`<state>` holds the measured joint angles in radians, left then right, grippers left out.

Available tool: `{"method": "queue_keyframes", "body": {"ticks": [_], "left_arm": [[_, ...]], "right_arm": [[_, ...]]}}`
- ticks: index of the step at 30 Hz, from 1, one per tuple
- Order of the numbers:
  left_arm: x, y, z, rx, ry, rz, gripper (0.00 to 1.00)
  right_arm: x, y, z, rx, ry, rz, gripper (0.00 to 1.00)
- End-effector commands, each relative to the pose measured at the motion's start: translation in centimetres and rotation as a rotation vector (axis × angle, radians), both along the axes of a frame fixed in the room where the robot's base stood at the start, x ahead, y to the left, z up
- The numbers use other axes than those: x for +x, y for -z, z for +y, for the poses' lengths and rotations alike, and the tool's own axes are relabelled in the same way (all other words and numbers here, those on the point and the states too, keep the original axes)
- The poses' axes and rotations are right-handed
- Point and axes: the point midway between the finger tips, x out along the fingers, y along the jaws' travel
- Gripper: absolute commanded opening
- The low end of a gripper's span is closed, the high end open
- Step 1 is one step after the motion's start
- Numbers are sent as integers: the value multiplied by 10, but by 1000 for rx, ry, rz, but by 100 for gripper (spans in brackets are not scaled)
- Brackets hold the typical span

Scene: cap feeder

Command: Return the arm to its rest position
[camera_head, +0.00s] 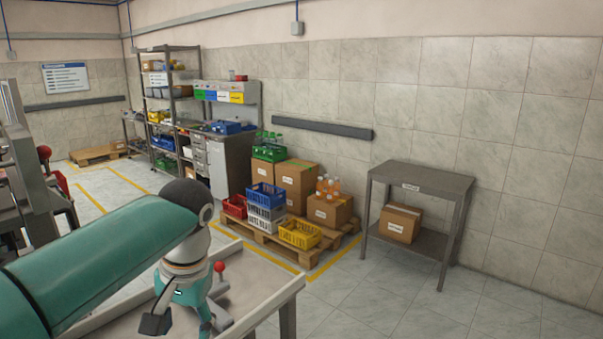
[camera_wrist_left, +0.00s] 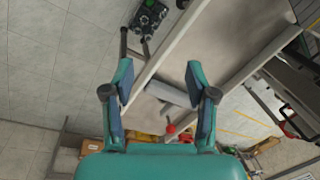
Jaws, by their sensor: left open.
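My left arm, a large teal link, comes in from the left of the head view and bends down at a dark joint. My left gripper (camera_head: 180,322) hangs over the near metal table (camera_head: 262,275), low in the picture. In the left wrist view its two teal fingers with dark pads (camera_wrist_left: 160,85) stand wide apart. My right gripper is in neither view.
A red-knobbed lever (camera_head: 219,266) stands on the table close to the gripper; its knob also shows in the wrist view (camera_wrist_left: 171,129). A pallet (camera_head: 262,240) with crates and boxes, a grey side table (camera_head: 424,180) and shelving stand farther back. Floor at the right is clear.

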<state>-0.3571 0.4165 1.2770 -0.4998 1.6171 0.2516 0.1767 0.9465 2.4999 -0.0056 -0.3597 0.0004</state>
Motion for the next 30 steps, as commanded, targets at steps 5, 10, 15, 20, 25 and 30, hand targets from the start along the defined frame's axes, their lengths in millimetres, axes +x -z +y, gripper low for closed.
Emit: {"method": "queue_keyframes", "body": {"ticks": [5,10,15,20,25,30], "left_arm": [[12,43,-11,-35,39,16,57],[20,93,-23,-88,75,29,57],[20,165,-37,-174,100,51,57],[-4,267,-55,-313,85,76,57],[-62,365,-69,-463,-22,70,57],[-126,421,-71,-531,-166,40,57]], "right_arm": [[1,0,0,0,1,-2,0],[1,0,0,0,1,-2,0],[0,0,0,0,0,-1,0],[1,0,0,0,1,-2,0],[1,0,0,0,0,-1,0],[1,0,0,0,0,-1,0]]}}
